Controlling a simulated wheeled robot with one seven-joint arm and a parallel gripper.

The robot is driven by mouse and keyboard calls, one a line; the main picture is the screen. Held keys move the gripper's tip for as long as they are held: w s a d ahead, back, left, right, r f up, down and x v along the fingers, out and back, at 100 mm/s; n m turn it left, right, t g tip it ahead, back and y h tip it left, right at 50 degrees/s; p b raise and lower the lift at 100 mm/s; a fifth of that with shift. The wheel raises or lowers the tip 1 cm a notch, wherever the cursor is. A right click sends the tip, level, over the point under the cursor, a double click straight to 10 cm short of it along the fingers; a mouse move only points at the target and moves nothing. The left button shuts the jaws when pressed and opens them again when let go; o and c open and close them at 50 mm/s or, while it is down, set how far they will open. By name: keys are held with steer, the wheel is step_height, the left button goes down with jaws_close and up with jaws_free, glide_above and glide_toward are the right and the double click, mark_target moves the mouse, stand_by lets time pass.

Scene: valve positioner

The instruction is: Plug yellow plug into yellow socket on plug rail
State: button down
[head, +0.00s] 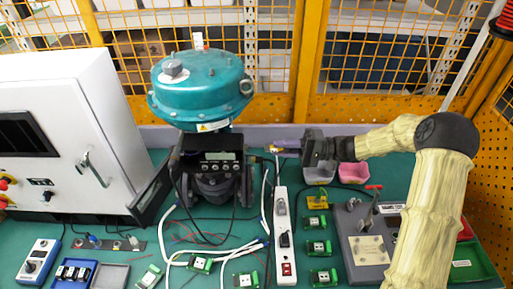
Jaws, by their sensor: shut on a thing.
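My gripper (282,147) reaches in from the right and points left, just right of the black valve positioner box. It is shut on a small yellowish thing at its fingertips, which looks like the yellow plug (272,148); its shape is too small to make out. It is held above the bench, behind the white power strip. A narrow grey rail (128,246) with small coloured parts, one of them blue, lies at the front left and looks like the plug rail. I cannot make out the yellow socket on it.
White cables run across the bench. A white cabinet (70,130) stands left. The power strip (286,240), green boards (318,248) and a grey fixture (365,245) fill the front right.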

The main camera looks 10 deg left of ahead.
steer(key=shift+w+d, duration=0.1)
steer(key=shift+d, duration=0.35)
steer(key=d+f+m+t+h, duration=0.9)
steer(key=d+f+m+t, duration=0.6)
steer(key=d+f+t, duration=0.4)
steer(key=shift+w+d+f+t, duration=0.2)
steer(key=shift+d+f+t, duration=0.2)
steer(key=shift+d+t, duration=0.65)
steer(key=shift+s+d, duration=0.1)
steer(key=shift+d, duration=0.05)
